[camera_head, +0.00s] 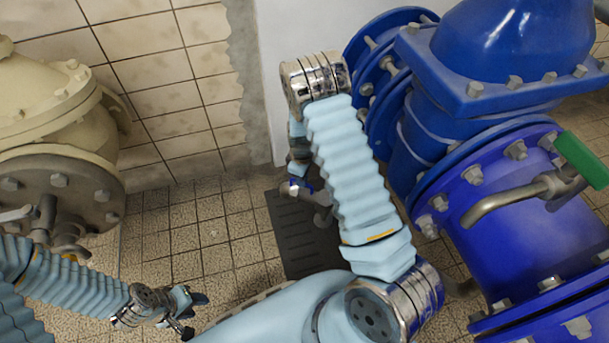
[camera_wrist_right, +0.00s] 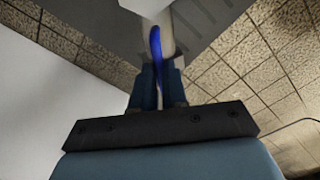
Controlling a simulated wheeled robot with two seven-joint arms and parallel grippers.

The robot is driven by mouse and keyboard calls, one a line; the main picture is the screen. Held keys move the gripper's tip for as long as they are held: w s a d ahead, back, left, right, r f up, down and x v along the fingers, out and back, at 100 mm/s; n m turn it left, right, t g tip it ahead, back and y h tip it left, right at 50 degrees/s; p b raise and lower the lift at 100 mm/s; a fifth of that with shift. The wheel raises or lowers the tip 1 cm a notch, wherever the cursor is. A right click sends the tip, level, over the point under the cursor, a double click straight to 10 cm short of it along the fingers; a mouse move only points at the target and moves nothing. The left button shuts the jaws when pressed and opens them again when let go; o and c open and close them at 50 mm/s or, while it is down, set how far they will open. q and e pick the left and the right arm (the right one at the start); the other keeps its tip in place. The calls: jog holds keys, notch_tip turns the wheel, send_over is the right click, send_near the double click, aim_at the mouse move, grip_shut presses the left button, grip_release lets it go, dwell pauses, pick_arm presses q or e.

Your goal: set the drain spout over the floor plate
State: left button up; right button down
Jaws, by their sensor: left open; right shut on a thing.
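The floor plate (camera_head: 291,232) is a dark slotted plate on the tiles; its slots also show at the top of the right wrist view (camera_wrist_right: 204,18). The drain spout (camera_head: 320,214) is a small metal pipe piece with a blue part, seen above the plate's upper part. My right gripper (camera_head: 297,182) points down and is shut on the blue part (camera_wrist_right: 156,48), mostly hidden by my wrist. A pale part of the spout shows beyond the fingers. Whether the spout's mouth lies over the plate I cannot tell. My left gripper (camera_head: 190,304) is open and empty at lower left.
Large blue flanged pipes (camera_head: 500,225) stand at right, with a green-handled metal lever (camera_head: 580,160) sticking out. A beige valve body (camera_head: 55,130) stands at left. A white wall panel is behind. Tiled floor left of the plate is clear.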

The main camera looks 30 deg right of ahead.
jog(key=s+a+n+b, duration=0.1)
jog(key=s+a+n, duration=0.2)
jog(key=s+n, duration=0.5)
jog(key=shift+a+n, duration=0.25)
jog(key=shift+n, duration=1.85)
jog(key=c, duration=1.2)
grip_release()
notch_tip(320, 180, up, 14)
jog(key=p, duration=0.3)
jog(key=shift+f, duration=0.1)
